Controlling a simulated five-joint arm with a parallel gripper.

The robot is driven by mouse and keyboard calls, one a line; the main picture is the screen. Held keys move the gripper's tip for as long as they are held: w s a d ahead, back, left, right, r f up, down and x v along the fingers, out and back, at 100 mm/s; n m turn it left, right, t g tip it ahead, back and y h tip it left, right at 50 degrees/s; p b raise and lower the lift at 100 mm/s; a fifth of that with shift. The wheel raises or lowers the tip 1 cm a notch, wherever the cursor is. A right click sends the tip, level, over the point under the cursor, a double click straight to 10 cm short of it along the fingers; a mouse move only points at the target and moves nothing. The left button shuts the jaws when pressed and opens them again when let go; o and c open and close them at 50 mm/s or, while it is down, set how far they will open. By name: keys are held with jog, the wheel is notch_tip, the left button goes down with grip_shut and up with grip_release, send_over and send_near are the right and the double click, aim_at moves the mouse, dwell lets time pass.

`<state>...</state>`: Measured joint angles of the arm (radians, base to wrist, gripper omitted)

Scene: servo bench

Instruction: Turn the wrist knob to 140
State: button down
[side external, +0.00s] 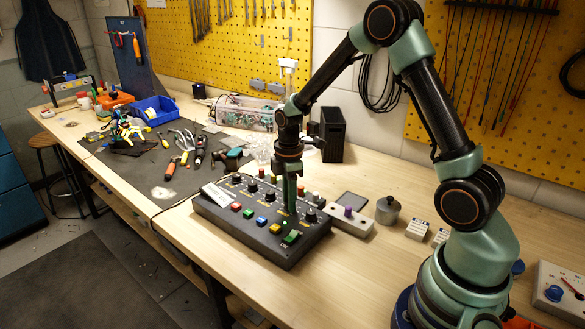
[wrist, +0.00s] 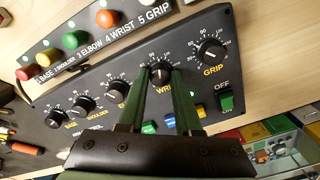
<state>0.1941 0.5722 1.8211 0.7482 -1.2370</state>
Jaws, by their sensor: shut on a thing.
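The black control panel (side external: 240,228) lies on the bench and also fills much of the wrist view (wrist: 232,73). It has a row of black knobs with white dial marks. The wrist knob (wrist: 160,70) is the one above the partly covered "WRI" label. My gripper (wrist: 164,78) reaches over the panel with one finger on each side of this knob, shut on it. In the side view my gripper (side external: 291,207) points straight down at the panel, and its fingers hide the wrist knob. I cannot read the knob's pointer setting.
The grip knob (wrist: 210,48) is close on the right, and the elbow knob (wrist: 117,88) on the left. A green OFF switch (wrist: 227,102) sits below the grip knob. A labelled strip with coloured buttons (wrist: 75,40) lies behind the panel. Tools (side external: 185,150) lie on a mat further left.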

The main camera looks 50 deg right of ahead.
jog(key=m, duration=0.5)
jog(key=shift+m, duration=0.3)
jog(key=m, duration=0.5)
jog(key=shift+r, duration=0.1)
jog(key=shift+m, duration=0.3)
jog(key=c, duration=0.6)
grip_release()
notch_tip(320, 180, up, 12)
